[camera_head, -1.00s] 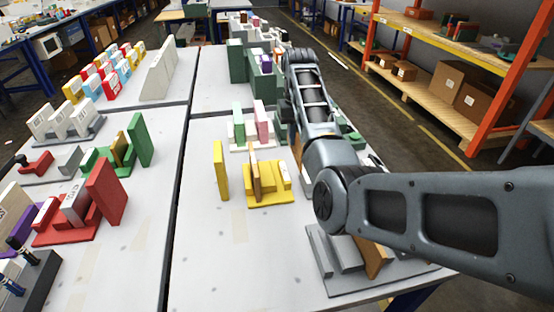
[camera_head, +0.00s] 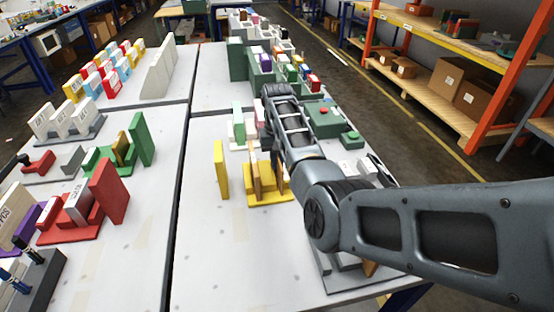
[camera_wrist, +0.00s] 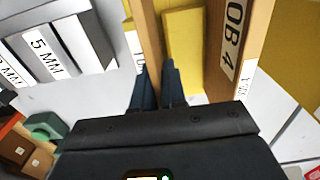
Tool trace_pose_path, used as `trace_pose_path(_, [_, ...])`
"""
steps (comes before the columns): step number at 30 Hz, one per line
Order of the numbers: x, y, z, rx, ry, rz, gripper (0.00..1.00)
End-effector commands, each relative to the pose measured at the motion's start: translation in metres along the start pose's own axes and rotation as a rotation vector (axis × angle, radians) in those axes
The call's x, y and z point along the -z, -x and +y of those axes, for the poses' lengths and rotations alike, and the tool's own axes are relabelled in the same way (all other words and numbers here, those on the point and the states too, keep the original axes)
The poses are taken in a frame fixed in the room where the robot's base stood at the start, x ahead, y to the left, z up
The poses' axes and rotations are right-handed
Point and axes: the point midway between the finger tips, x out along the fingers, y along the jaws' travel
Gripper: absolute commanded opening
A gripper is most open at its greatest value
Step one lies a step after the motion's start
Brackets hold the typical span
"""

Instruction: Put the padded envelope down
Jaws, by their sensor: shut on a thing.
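My gripper (camera_head: 268,143) is over the yellow rack (camera_head: 270,197), pointing down. In the wrist view its fingers (camera_wrist: 156,84) are shut on a thin tan board-like thing, which I take as the padded envelope (camera_wrist: 150,30). In the head view the envelope (camera_head: 275,174) stands upright at the rack's right part. A similar brown piece (camera_head: 257,181) stands to its left; in the wrist view it bears a label ending "OB 4" (camera_wrist: 238,45). A yellow block (camera_wrist: 184,50) lies between the two. The envelope's lower edge is hidden, so I cannot tell whether it rests on the rack.
A yellow upright board (camera_head: 220,170) stands just left of the rack. Pink and white pieces (camera_head: 250,128) stand behind it. Green blocks (camera_head: 325,122) are behind to the right. A grey rack (camera_head: 335,280) is partly under my arm.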

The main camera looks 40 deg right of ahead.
Motion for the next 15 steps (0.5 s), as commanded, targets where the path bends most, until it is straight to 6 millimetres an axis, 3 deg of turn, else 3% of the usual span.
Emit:
trace_pose_path(4, [0.0000, -0.0031, 0.0000, 0.000, 0.000, 0.000, 0.00])
trace_pose_path(5, [0.0001, -0.0021, 0.0000, 0.000, 0.000, 0.000, 0.14])
trace_pose_path(6, [0.0001, -0.0020, 0.0000, 0.000, 0.000, 0.000, 0.18])
trace_pose_path(12, [0.0001, -0.0018, 0.0000, 0.000, 0.000, 0.000, 0.37])
trace_pose_path(15, [0.0001, -0.0018, 0.0000, 0.000, 0.000, 0.000, 0.37])
